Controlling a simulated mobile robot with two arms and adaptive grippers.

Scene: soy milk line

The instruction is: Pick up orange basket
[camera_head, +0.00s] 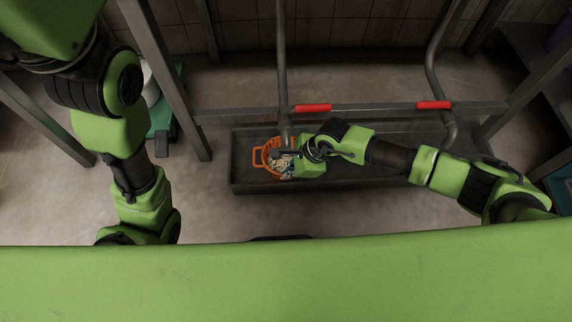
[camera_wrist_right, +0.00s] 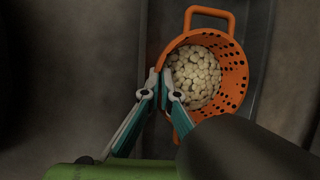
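The orange basket (camera_head: 261,159) sits in the dark trough in the head view. In the right wrist view the basket (camera_wrist_right: 234,66) holds many pale beans (camera_wrist_right: 195,77). My right gripper (camera_head: 285,154) is at the basket's right side in the head view. In the wrist view the right fingertips (camera_wrist_right: 164,88) overlap the basket's left rim, close together; whether they grip the wall I cannot tell. The lower handle is partly hidden. My left arm hangs at the left; its gripper is not visible.
The dark trough (camera_head: 245,184) runs along the floor under a metal frame (camera_head: 360,112) with two red grips (camera_head: 313,107). A vertical pipe (camera_head: 282,70) stands right behind the basket. A frame post (camera_head: 177,80) rises to the left. The trough's right part looks empty.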

